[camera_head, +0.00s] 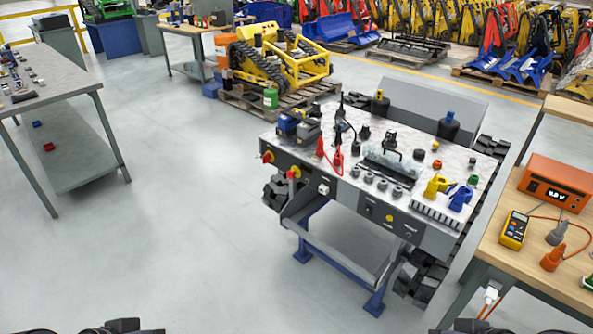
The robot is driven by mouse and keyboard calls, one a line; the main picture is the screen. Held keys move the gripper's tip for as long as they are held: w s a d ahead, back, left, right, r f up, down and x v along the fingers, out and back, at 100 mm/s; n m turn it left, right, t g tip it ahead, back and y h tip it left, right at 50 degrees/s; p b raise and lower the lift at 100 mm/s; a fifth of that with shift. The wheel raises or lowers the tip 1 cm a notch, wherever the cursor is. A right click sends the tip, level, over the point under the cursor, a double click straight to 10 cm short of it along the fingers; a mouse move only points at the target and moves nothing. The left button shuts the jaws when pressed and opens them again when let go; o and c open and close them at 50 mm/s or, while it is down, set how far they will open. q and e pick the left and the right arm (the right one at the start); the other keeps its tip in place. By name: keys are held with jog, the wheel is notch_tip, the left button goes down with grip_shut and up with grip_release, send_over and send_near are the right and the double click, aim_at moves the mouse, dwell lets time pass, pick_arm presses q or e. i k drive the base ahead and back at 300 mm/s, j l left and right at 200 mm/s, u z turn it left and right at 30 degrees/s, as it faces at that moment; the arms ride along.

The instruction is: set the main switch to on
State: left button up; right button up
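A workbench-like carrier (262,140) with tracks stands right of centre, its front panel facing me. Further right, a dark plate (377,228) bears a dark switch (369,208), a yellow button (390,218) and a round knob (408,235). The labels are too small to read, so I cannot tell which is the main switch or its setting. Only dark tops of my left gripper (122,326) and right gripper (478,327) show, apart from the carrier; their fingers are hidden.
Loose parts and red cables (337,157) crowd the carrier's top. A wooden table (548,272) with an orange device (555,184) and a yellow meter (514,229) stands close at right. A grey table (60,80) stands at left. The floor (190,220) between is clear.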

aim_at(266, 158)
jog(key=i+j+u, duration=0.1)
jog(key=i+j, duration=1.1)
jog(key=i, duration=0.2)
jog(key=i+j+u, duration=0.15)
jog(key=i+j, duration=0.45)
jog(key=i, duration=0.1)
